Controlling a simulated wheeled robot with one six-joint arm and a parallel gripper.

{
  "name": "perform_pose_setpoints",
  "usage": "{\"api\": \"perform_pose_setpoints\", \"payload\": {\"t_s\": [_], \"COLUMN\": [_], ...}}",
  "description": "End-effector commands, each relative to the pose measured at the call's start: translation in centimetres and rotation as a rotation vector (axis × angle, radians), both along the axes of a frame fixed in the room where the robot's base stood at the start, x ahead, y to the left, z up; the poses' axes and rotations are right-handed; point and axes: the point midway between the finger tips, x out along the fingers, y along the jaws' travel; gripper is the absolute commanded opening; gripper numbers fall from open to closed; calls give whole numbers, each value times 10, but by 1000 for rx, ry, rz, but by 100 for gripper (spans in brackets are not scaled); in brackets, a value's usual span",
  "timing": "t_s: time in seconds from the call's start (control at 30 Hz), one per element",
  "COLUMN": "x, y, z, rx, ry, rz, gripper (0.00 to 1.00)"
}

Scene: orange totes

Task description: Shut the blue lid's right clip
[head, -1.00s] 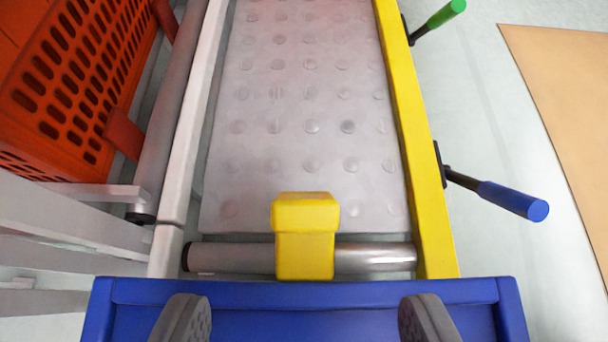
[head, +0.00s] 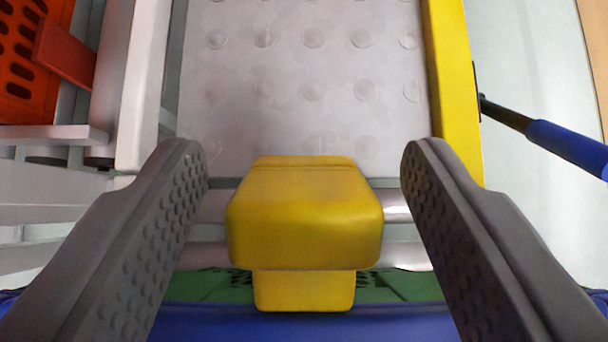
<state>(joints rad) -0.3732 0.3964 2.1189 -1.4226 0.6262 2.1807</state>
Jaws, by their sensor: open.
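The yellow clip (head: 304,215) is in the middle of the head view. It sticks out past the edge of the blue lid (head: 400,322), which shows as a strip along the bottom. The clip has a thick, wide outer end and a narrower part near the lid. My gripper (head: 305,155) is open, with one dark ridged finger on each side of the clip. A clear gap shows between the clip and each finger, so neither appears to touch it. Most of the lid is out of view.
A green crate (head: 400,285) shows below the lid's edge. Behind the clip are metal rollers (head: 398,208) and a grey studded surface (head: 310,60), bordered by a yellow rail (head: 450,70). A blue-handled lever (head: 565,145) sticks out at right. An orange tote (head: 22,70) stands at left.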

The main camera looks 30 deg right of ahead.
Motion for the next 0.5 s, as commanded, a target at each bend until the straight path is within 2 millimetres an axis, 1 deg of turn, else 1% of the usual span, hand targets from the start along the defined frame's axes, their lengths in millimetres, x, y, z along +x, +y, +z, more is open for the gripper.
{"api": "perform_pose_setpoints", "payload": {"t_s": [0.03,0.07,0.1,0.17,0.2,0.23,0.27,0.5], "x": [0,0,0,0,0,0,0,0], "y": [0,0,0,0,0,0,0,0], "z": [0,0,0,0,0,0,0,0], "rx": [0,0,0,0,0,0,0,5], "ry": [0,0,0,0,0,0,0,7], "rz": [0,0,0,0,0,0,0,0], "gripper": [56,50,42,31,23,17,13,13]}}
